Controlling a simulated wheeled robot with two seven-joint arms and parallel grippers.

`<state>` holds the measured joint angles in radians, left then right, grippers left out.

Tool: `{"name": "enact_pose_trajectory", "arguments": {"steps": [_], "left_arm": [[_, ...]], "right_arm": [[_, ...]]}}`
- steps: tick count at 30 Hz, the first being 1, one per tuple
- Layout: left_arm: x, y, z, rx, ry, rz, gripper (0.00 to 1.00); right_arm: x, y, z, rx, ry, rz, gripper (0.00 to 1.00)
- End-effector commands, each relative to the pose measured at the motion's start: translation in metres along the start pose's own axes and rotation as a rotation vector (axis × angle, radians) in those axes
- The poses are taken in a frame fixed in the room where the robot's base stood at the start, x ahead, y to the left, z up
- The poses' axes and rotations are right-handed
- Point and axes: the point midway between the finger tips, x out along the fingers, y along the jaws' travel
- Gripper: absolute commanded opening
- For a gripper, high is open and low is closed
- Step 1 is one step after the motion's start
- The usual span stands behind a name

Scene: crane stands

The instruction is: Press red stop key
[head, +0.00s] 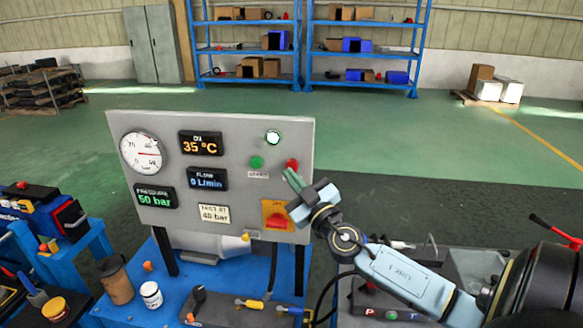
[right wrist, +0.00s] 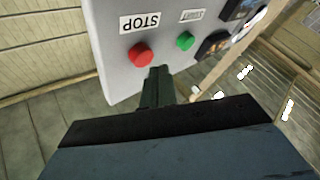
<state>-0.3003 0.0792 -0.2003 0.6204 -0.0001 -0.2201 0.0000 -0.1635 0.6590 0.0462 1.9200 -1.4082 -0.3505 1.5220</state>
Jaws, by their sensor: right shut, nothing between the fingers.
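The red stop key (head: 291,164) is a round button on the upright grey control panel (head: 225,126), near its right edge. In the right wrist view the red stop key (right wrist: 140,55) shows beside an upside-down STOP label (right wrist: 147,22). My right gripper (head: 288,174) is shut and empty, its fingertips just below the key in the head view. In the right wrist view the shut fingertips (right wrist: 159,72) are beside the red key, near the panel; I cannot tell whether they touch it. My left gripper is not in view.
A green start key (head: 256,162) sits left of the red one. A yellow and red switch (head: 276,215) is below. A gauge (head: 143,152) and displays fill the panel's left. A blue bench (head: 205,285) below holds a jar and tools.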

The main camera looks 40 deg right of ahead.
Motion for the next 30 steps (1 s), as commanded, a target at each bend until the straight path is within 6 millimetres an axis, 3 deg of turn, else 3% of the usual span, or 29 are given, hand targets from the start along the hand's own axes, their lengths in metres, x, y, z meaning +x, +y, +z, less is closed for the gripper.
{"name": "enact_pose_trajectory", "arguments": {"steps": [20, 30], "left_arm": [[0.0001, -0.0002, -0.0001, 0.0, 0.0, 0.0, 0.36], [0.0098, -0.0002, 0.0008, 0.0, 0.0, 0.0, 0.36]], "right_arm": [[0.0001, 0.0, 0.0, 0.0, 0.0, 0.0, 0.0], [0.0056, 0.0038, 0.0051, 0.001, 0.001, 0.001, 0.0]]}}
